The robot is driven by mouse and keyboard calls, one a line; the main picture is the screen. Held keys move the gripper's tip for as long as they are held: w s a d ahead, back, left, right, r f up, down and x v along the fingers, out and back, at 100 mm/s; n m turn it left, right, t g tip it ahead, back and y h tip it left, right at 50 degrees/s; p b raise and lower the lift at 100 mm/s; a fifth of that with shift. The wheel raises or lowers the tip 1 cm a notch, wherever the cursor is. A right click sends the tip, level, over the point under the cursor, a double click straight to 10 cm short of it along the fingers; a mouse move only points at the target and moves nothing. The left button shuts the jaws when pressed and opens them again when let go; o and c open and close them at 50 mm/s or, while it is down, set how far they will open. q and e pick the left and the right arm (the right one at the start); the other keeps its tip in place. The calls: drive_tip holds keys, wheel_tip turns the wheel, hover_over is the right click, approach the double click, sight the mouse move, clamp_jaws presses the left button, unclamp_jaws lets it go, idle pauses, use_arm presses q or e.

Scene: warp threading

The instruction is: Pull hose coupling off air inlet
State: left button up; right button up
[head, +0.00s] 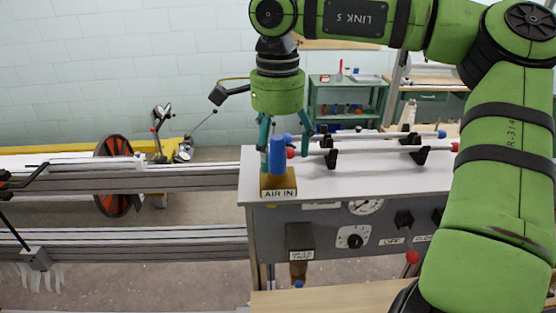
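The blue hose coupling (278,157) stands upright at the brass-coloured air inlet block (279,188), whose label reads AIR IN, on the front left corner of the machine top. My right gripper (285,160) points down over the coupling. Its teal fingers are spread, one at the left of the coupling and one apart from it at the right. No grip on the coupling shows. The joint between coupling and inlet is hard to make out. My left gripper is not in view.
The grey-white machine top (350,178) carries rods in black holders behind and right of the coupling. A gauge (366,207), a knob and a red-tipped lever (412,256) are on its front panel. Metal rails (150,180) run left. My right arm covers the right side.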

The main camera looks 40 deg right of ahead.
drive_tip(key=shift+a, duration=0.1)
drive_tip(key=c, duration=1.3)
drive_tip(key=shift+r, duration=0.1)
drive_tip(key=shift+r+p, duration=0.75)
wheel_tip(320, 180, up, 2)
drive_tip(key=shift+r+p, duration=0.25)
drive_tip(key=shift+p, duration=0.8)
drive_tip(key=shift+r+p, duration=0.35)
drive_tip(key=shift+r, duration=0.6)
